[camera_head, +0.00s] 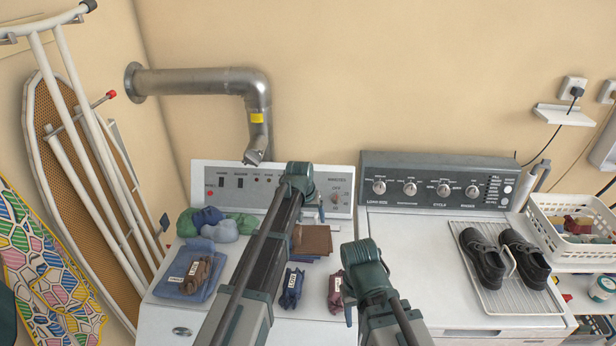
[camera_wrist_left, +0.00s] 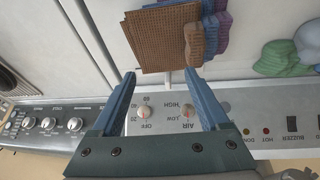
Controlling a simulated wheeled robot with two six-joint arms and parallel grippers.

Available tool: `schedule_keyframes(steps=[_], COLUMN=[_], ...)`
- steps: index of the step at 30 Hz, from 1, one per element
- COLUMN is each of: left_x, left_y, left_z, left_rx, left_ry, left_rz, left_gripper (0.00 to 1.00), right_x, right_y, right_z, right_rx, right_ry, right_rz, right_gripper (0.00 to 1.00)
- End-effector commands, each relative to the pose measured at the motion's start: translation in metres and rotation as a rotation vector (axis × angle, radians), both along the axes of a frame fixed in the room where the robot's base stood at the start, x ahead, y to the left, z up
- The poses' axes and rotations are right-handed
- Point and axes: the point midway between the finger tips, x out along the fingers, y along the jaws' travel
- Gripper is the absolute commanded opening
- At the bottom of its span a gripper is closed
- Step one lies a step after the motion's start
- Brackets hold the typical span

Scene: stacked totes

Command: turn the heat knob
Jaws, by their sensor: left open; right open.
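The heat knob (camera_wrist_left: 188,112), marked AIR, LOW and HIGH, is on the dryer's light panel (camera_head: 225,182), which appears upside down in the left wrist view. A second knob, marked OFF and minutes (camera_wrist_left: 146,112), sits beside it and also shows in the head view (camera_head: 335,198). My left gripper (camera_head: 300,180) is at the panel, with its open blue fingers (camera_wrist_left: 161,76) framing both knobs in the wrist view. I cannot tell contact. In the head view, my left gripper and arm hide the heat knob. My right gripper (camera_head: 362,268) is over the dryer's front right, its fingertips unclear.
Folded cloths and bundles (camera_head: 195,275) lie on the dryer top, some beneath my arms. A brown folded cloth (camera_head: 314,240) lies near the panel. The washer (camera_head: 405,240) on the right carries black shoes (camera_head: 483,258) on a rack. A silver duct (camera_head: 200,82) hangs behind the panel.

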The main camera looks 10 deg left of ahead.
Motion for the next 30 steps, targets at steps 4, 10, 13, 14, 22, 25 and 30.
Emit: schedule_keyframes(steps=[4,10,13,14,22,25,30], left_x=[0.095,0.131,0.131,0.131,0.134,0.138,0.147], left_y=[0.042,0.067,0.068,0.068,0.066,0.065,0.061], left_z=[0.038,0.049,0.049,0.048,0.036,0.026,0.004], left_rx=[-0.058,-0.087,-0.090,-0.090,-0.089,-0.088,-0.088], left_ry=[-0.083,-0.131,-0.134,-0.134,-0.133,-0.133,-0.132], left_rz=[0.098,0.148,0.151,0.151,0.149,0.148,0.147], left_gripper=[0.78,0.78,0.78,0.78,0.78,0.78,0.78], right_x=[0.000,0.000,0.000,0.000,0.000,0.000,0.000], right_y=[0.000,0.000,0.000,0.000,0.000,0.000,0.000], right_z=[0.031,0.037,0.036,0.036,0.024,0.014,-0.007], right_rx=[0.001,0.001,0.001,0.001,0.001,0.001,0.000], right_ry=[0.000,0.000,0.000,0.000,0.000,0.000,-0.001], right_rz=[-0.003,-0.004,-0.004,-0.004,-0.004,-0.004,-0.001], right_gripper=[0.50,0.50,0.50,0.50,0.50,0.50,0.50])
